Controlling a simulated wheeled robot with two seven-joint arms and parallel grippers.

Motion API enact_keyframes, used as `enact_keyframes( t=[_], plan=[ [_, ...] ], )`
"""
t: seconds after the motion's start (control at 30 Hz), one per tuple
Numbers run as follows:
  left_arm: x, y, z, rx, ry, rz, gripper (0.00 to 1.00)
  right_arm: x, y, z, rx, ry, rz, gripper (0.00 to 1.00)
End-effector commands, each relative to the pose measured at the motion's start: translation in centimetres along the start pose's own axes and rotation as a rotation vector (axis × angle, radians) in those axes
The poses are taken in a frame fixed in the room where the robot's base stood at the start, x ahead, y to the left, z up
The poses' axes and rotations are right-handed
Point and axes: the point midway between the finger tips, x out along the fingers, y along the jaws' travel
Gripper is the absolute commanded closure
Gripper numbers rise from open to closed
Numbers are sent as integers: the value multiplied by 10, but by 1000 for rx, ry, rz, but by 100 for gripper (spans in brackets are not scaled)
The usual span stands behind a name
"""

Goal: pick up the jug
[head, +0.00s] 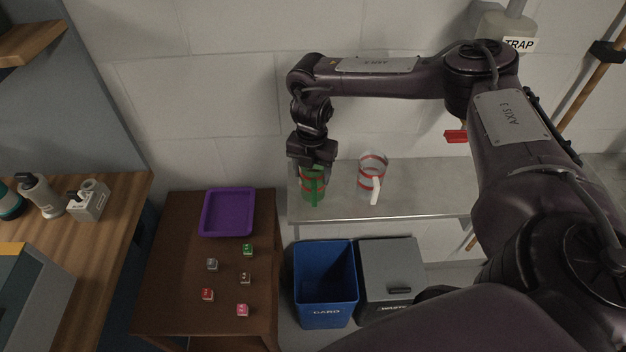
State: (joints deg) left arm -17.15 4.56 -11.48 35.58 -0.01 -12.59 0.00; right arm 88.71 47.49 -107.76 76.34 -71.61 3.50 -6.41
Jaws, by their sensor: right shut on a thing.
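Two jugs are on the grey shelf (420,178) by the wall. A green jug (312,192) with red bands is at the left end of the shelf. A clear jug (371,168) with red bands and a pale handle is to its right. My right gripper (313,170) points down over the green jug and is shut on it. The gripper hides the jug's top. I cannot tell whether the jug's base touches the shelf. My left gripper is not in view.
A brown table (165,270) at the left holds a purple tray (228,233) and several small cubes. A blue bin (325,300) and a grey lidded bin (390,275) stand below the shelf. The shelf's right part looks clear, partly hidden by my arm.

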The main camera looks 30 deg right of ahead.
Motion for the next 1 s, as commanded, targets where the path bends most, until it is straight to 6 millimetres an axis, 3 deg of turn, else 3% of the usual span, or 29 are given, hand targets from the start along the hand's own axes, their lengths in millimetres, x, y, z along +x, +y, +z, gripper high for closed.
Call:
enact_keyframes(
  t=[0.27, 0.43, 0.57, 0.7, 1.0],
  plan=[
    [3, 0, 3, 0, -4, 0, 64, -8, 1, 0, 0, 0, 2, 64],
    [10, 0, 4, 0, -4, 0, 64, -29, 1, 1, 0, -1, 5, 64],
    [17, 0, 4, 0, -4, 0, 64, -56, 1, 1, 0, -1, 6, 64],
    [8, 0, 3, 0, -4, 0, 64, -98, 2, 1, -1, -6, 6, 64],
    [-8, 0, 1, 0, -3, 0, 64, -166, 1, 0, -2, -6, 4, 64]
  ],
)
